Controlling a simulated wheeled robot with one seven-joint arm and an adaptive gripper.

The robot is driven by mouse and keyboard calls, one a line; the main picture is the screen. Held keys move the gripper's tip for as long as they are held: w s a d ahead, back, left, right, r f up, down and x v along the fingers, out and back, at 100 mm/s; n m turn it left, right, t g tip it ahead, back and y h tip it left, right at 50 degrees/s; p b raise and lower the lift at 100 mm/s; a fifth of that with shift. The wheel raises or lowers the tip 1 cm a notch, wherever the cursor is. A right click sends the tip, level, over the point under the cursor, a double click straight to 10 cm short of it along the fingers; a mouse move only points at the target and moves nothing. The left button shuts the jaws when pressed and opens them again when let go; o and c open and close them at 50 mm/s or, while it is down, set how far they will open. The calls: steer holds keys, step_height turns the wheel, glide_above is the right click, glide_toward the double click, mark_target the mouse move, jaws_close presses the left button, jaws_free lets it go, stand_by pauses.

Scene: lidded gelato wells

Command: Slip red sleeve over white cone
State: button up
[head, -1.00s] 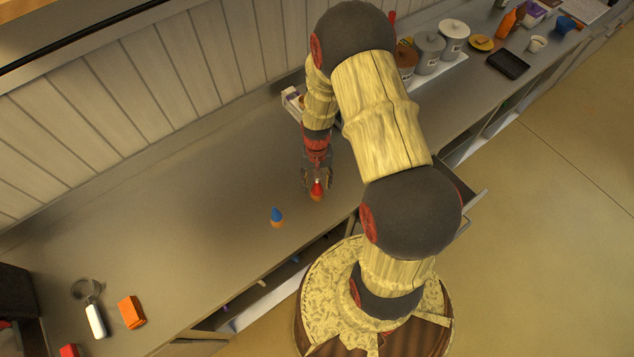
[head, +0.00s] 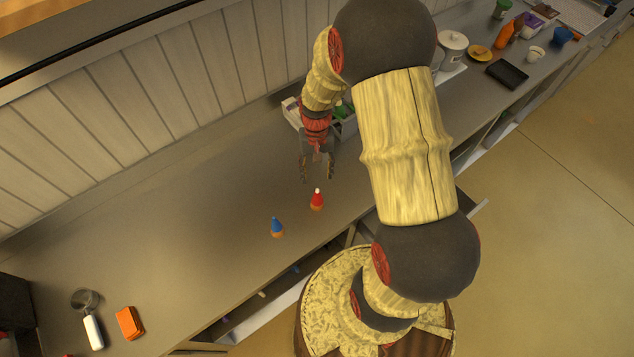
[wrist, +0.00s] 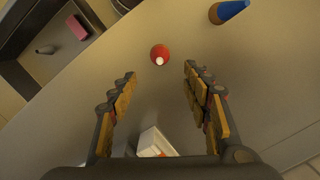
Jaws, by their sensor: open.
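The red sleeve (head: 317,198) stands upright on the counter around a cone, with the white cone tip (head: 318,190) poking out of its top and a brownish base below. The wrist view shows the red sleeve (wrist: 158,50) from above, with the white tip (wrist: 159,61) in it. My gripper (head: 317,178) is open and empty, behind and above the sleeve, not touching it. In the wrist view the spread fingers of my gripper (wrist: 160,75) leave the sleeve just beyond the gap between their tips.
A blue cone (head: 277,225) with an orange-brown base stands to the left. A tray of items (head: 292,112) sits behind my gripper. An orange block (head: 130,322) and a white-handled tool (head: 94,332) lie far left. An open drawer (wrist: 40,62) shows in the wrist view. The counter's middle is clear.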

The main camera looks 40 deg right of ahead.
steer(key=a+r+n+t, duration=0.1)
steer(key=a+r, duration=0.2)
steer(key=r, duration=0.6)
steer(key=a+r+n+t, duration=0.1)
steer(key=a+r+t, duration=0.15)
steer(key=r, duration=0.75)
steer(key=s+a+r+n+t, duration=0.1)
steer(key=s+a+r+n, duration=0.1)
steer(key=s+r, duration=0.4)
steer(key=s+a+r+n+t, duration=0.2)
steer(key=s+a+r, duration=0.3)
steer(key=s+r, duration=0.2)
steer(key=shift+s+r+h, duration=0.2)
steer(key=shift+r+h, duration=0.15)
steer(key=shift+h, duration=0.05)
steer(key=shift+a, duration=0.1)
step_height(320, 180, down, 22)
steer(key=b, duration=2.1)
steer(key=shift+r+b, duration=0.2)
steer(key=shift+b, duration=0.2)
steer(key=shift+c, duration=0.6)
